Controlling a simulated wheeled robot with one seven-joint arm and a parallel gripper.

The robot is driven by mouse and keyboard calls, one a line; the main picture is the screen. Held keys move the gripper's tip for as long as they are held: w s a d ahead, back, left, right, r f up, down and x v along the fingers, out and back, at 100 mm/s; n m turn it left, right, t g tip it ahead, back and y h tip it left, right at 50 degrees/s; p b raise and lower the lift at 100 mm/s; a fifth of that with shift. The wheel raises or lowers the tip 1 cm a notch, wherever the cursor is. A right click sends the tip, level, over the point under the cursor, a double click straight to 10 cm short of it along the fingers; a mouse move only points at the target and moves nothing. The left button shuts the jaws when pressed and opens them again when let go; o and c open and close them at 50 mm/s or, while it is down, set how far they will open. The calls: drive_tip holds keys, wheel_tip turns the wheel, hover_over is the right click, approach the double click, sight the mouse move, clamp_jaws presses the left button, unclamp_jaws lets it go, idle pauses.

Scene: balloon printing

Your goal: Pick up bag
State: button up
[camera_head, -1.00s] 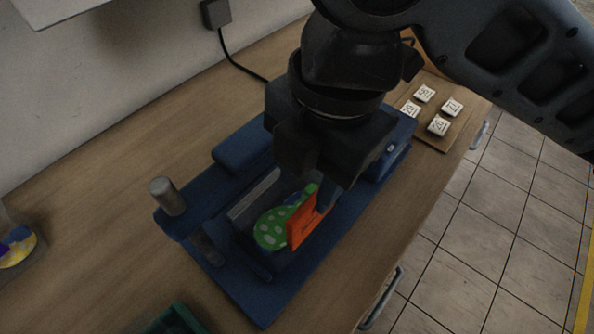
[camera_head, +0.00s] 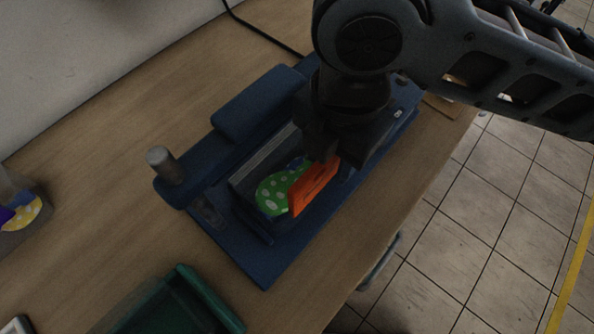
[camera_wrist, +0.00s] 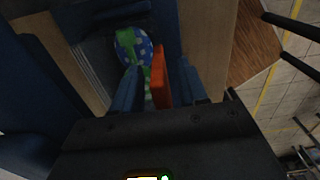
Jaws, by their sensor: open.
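An orange panel (camera_head: 315,185) stands on edge in the blue machine (camera_head: 245,250), beside a green spotted shape (camera_head: 272,196). A blue spotted shape (camera_wrist: 128,42) lies beyond it in the wrist view. I cannot tell whether these are parts of one bag. My gripper (camera_wrist: 158,92) is open, pointing down into the machine. In the head view my arm hides the fingertips.
A grey upright post (camera_head: 165,165) stands at the machine's left end. A dark green tray (camera_head: 190,295) is at the front left. A clear container or bag with yellow and purple contents (camera_head: 22,215) is at the left edge. Bare wooden table (camera_head: 120,140) lies between.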

drive_tip(key=shift+c, duration=0.2)
clamp_jaws()
drive_tip(key=shift+r, duration=0.1)
idle(0.5)
